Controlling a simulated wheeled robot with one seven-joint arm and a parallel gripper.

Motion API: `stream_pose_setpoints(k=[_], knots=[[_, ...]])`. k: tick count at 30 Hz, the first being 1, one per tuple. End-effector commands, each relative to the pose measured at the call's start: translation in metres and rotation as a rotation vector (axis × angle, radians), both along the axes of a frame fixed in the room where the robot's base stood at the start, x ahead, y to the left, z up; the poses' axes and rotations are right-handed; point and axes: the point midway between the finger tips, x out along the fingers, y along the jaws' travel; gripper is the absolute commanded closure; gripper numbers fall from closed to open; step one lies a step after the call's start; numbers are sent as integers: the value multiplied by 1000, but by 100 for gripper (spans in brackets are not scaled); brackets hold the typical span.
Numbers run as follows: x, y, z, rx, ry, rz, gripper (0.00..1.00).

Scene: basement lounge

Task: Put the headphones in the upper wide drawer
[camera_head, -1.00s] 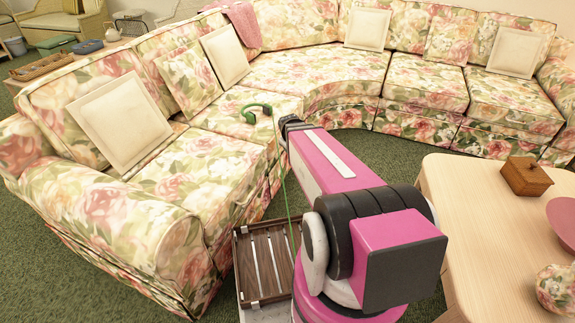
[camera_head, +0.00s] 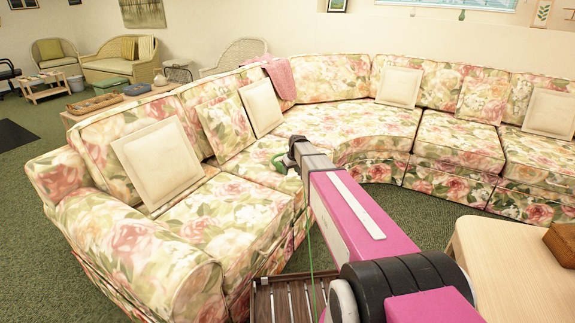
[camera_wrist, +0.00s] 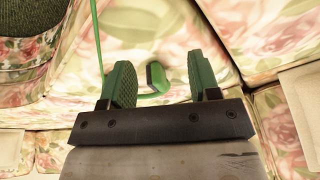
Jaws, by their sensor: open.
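The green headphones (camera_head: 279,162) lie on the floral sofa seat, partly hidden behind my gripper (camera_head: 298,150) in the head view. In the wrist view, part of the headphones (camera_wrist: 152,96), a curved green piece with a dark pad, shows between my two spread fingers (camera_wrist: 161,76). My gripper is open and not closed on them; whether it touches them I cannot tell. A thin green line (camera_wrist: 97,40) runs past the fingers and hangs down in front of the sofa in the head view. No drawer can be made out.
The floral sofa (camera_head: 240,210) curves around my arm, with cream cushions (camera_head: 157,163) along its back. A slatted wooden piece (camera_head: 285,302) is low in front of it. A pale wooden table (camera_head: 505,265) with a brown box (camera_head: 562,243) stands at the right. Green carpet lies between.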

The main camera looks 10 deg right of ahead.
Motion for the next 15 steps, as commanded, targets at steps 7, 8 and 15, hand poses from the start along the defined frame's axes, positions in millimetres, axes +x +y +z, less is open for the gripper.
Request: stream_pose_setpoints(k=[7,8,15], knots=[[124,20,12,13,-100,123,44],[130,22,14,13,-107,131,44],[146,26,9,14,-123,153,44]])
